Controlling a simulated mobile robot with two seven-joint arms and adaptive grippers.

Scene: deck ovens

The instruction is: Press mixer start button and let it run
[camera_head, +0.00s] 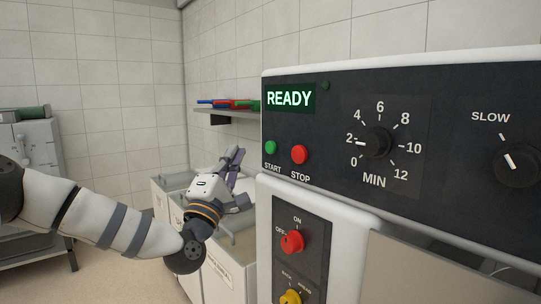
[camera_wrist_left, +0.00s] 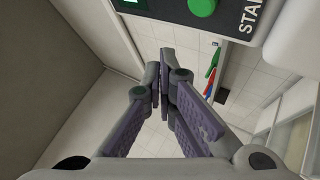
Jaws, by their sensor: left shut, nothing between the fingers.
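The mixer's control panel (camera_head: 335,122) fills the right of the head view, and its display (camera_head: 289,98) reads READY. The green start button (camera_head: 271,147) sits below the display, beside the red stop button (camera_head: 299,154). The start button also shows at the top of the left wrist view (camera_wrist_left: 202,6). My left gripper (camera_head: 238,155) is shut and empty, to the left of the panel and apart from the button. Its fingertips (camera_wrist_left: 166,75) meet in the wrist view. The timer dial (camera_head: 374,143) points near 2. My right gripper is out of view.
A red on/off knob (camera_head: 292,242) and a yellow knob (camera_head: 290,297) are lower on the mixer. A speed knob (camera_head: 515,163) is at the right. A wall shelf (camera_head: 228,110) with coloured items is behind. White bins (camera_head: 206,265) stand below my left arm.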

